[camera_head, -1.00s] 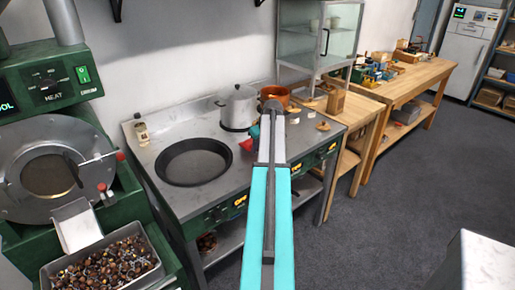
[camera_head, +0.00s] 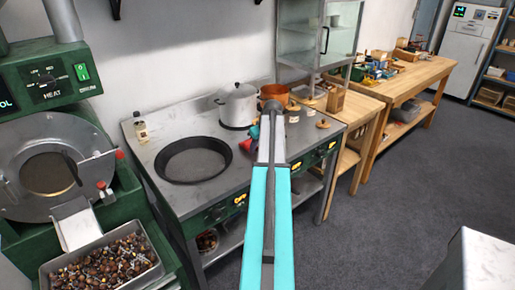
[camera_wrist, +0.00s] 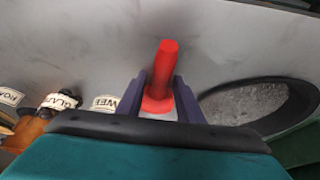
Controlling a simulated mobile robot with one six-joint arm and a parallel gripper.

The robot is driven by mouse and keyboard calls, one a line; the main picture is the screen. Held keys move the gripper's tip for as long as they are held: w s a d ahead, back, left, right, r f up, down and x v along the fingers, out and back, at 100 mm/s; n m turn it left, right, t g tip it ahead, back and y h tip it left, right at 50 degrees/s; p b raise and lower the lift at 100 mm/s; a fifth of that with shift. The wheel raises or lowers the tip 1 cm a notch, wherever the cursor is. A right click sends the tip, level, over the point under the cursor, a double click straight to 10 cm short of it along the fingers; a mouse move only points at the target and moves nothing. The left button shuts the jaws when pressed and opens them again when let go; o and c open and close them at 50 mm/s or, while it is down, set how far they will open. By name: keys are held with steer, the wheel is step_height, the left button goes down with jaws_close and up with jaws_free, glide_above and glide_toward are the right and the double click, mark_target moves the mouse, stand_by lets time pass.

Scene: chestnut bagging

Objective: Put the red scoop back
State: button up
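The red scoop (camera_wrist: 165,75) shows in the wrist view as a red handle with a flared collar. Its handle is between the two dark fingers of my gripper (camera_wrist: 158,92), which appear to press on it from both sides. The scoop's far part is hidden behind the gripper body. In the head view a small red part of the scoop (camera_head: 246,144) shows just left of my arm, over the steel counter between the wide pan and the labelled jars. My fingers are mostly hidden there. I cannot tell whether the scoop touches the counter.
The wide dark pan (camera_head: 194,160) is set in the steel counter (camera_head: 166,202), left of my gripper. A lidded pot (camera_head: 238,105) and a copper pot (camera_head: 275,92) stand at the back. Labelled jars (camera_head: 310,113) stand to the right. A chestnut tray (camera_head: 152,279) is at lower left.

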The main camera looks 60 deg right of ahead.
steer(key=shift+o, duration=0.3)
steer(key=b+v, duration=0.2)
steer(key=v, duration=1.1)
steer(key=shift+s+r+b, duration=0.25)
steer(key=shift+r+b, duration=0.1)
steer(key=shift+b, duration=0.05)
stand_by(0.4)
